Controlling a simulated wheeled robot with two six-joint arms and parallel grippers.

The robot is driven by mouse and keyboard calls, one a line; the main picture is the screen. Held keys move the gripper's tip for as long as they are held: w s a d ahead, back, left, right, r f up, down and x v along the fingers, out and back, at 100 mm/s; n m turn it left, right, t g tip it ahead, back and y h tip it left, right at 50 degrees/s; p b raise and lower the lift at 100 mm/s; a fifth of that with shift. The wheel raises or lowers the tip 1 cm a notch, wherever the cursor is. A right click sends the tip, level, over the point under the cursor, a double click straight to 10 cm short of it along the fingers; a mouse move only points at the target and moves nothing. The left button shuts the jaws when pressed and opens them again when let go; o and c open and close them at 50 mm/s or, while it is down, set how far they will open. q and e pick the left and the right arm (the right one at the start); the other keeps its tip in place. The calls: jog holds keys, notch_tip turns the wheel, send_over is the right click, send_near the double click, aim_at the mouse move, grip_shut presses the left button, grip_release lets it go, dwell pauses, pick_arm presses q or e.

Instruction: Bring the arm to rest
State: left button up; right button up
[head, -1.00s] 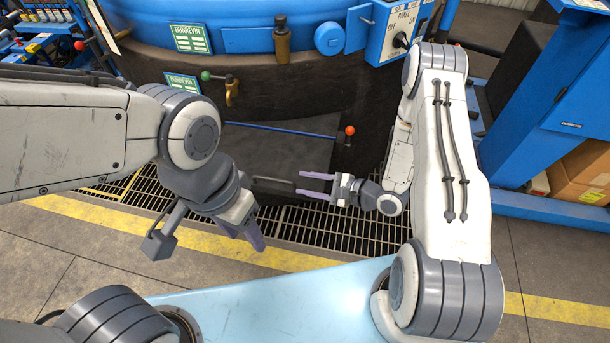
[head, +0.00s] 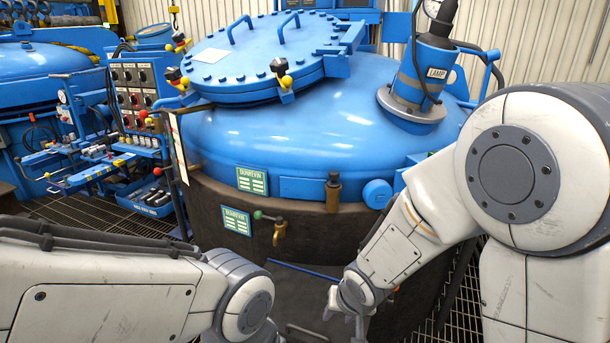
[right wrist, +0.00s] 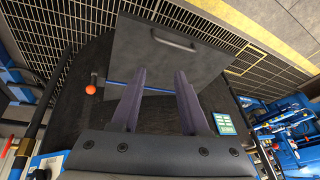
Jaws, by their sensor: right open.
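My right gripper (head: 343,314) is low in the head view, in front of the dark lower wall of the furnace. In the right wrist view its two purple fingers (right wrist: 158,78) are apart with nothing between them. They point toward a dark panel with a handle (right wrist: 178,42) on the furnace front. I cannot tell the exact gap to the panel. My left arm (head: 120,300) comes in at the lower left of the head view. Its gripper is below the frame.
The big blue furnace (head: 320,140) with its bolted lid (head: 255,58) fills the middle. A lamp unit (head: 425,75) stands on its right side. A red-tipped lever (right wrist: 91,89) sits beside the panel. A control box (head: 135,95) is at the left. Floor grating (right wrist: 45,50) lies around the furnace.

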jog(key=s+a+r+n+g, duration=0.15)
jog(key=s+r+n, duration=0.3)
jog(key=s, duration=0.55)
jog(key=s+a+r+n+g, duration=0.1)
jog(key=s+r+n+g, duration=0.3)
jog(key=s, duration=0.7)
notch_tip(320, 180, up, 13)
jog(key=t+p, duration=0.1)
jog(key=p, duration=1.1)
jog(key=shift+w, duration=0.3)
jog(key=shift+d, duration=0.1)
